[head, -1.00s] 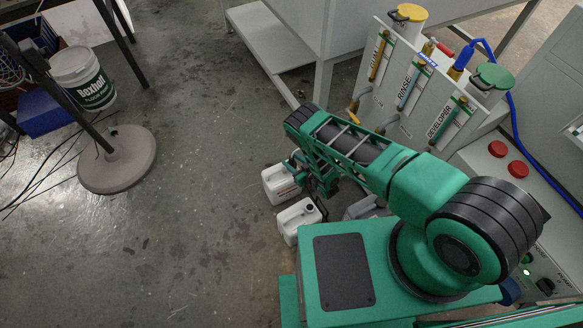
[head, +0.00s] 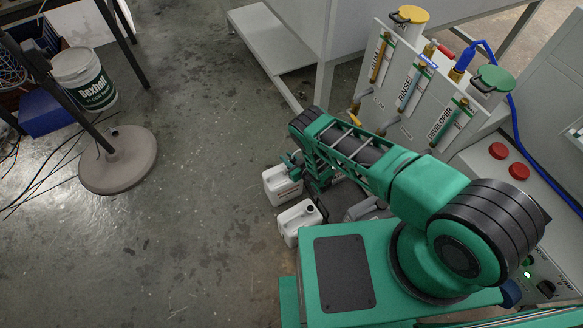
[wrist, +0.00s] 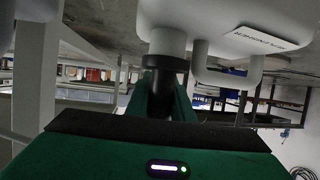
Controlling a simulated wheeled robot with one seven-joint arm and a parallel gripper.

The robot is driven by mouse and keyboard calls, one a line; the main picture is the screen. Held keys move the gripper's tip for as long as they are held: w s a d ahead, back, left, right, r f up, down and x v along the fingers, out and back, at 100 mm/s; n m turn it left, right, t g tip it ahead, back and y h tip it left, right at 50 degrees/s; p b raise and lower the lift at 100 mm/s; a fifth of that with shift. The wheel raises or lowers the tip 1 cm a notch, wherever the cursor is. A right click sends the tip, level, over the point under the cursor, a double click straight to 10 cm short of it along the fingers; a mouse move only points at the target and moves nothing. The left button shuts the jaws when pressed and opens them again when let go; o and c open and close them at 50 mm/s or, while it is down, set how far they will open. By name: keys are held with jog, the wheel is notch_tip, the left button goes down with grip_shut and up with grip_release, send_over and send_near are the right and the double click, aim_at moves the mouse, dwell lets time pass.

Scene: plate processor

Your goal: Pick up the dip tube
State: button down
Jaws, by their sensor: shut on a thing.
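In the wrist view, which appears upside down, a white jug (wrist: 220,18) with a printed label fills the top. A black cylindrical piece (wrist: 165,63) is at its neck, apparently the top of the dip tube. My green gripper (wrist: 167,92) is shut on this piece, its fingers to either side. The tube's lower part is not visible. In the head view, my gripper is small beside the top of the rear white jug (head: 278,186), largely screened by my arm. The dip tube cannot be made out there.
A second white jug (head: 298,222) stands nearer, and a grey container (head: 362,208) stands right of it. A white panel (head: 400,120) with labelled tubes rises behind my arm. A round stand base (head: 118,160) is at left. The floor between is clear.

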jog(key=shift+r, duration=0.1)
notch_tip(320, 180, up, 28)
dwell(0.9)
